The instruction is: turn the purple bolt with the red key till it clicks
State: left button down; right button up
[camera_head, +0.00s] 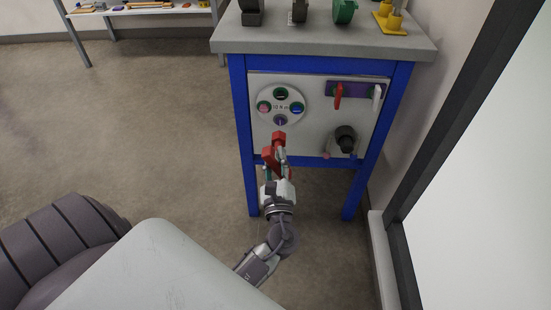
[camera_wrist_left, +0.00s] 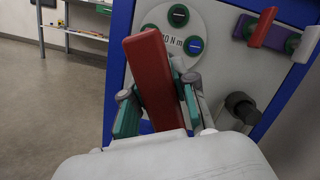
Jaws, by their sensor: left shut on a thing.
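My left gripper (camera_head: 277,168) is shut on the red key (camera_head: 274,147), just below the round white dial plate (camera_head: 281,107) on the cart's panel. The purple bolt (camera_head: 280,121) is the lowest on that plate, and the key's upper end is close under it. I cannot tell whether they touch. In the left wrist view, the red key (camera_wrist_left: 150,75) stands slightly tilted between the teal finger pads of my left gripper (camera_wrist_left: 160,112). It hides the purple bolt there. My right gripper is not in view.
A purple rack (camera_head: 357,90) with a red handle (camera_head: 338,95) and a white handle (camera_head: 377,96) is at right. A black knob (camera_head: 345,138) sticks out below it.

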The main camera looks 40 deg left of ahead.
aim_at(277, 141)
pick_arm(q)
jog(key=shift+f+x, duration=0.15)
jog(key=shift+x, duration=0.7)
jog(key=shift+f+x, duration=0.15)
jog(key=shift+x, duration=0.65)
jog(key=shift+w+a+b, duration=0.15)
jog(key=shift+w+a, duration=0.05)
jog(key=shift+w, duration=0.3)
jog(key=shift+w+a+b, duration=0.15)
jog(key=shift+w+a, duration=0.05)
jog(key=shift+w, duration=0.3)
jog(key=shift+w+a, duration=0.3)
jog(key=shift+w, duration=0.15)
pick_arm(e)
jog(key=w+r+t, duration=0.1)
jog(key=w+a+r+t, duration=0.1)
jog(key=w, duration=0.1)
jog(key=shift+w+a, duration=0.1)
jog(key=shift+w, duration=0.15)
pick_arm(q)
jog(key=shift+w, duration=0.1)
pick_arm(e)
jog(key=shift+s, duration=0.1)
pick_arm(q)
jog(key=shift+w+a, duration=0.1)
jog(key=shift+a, duration=0.05)
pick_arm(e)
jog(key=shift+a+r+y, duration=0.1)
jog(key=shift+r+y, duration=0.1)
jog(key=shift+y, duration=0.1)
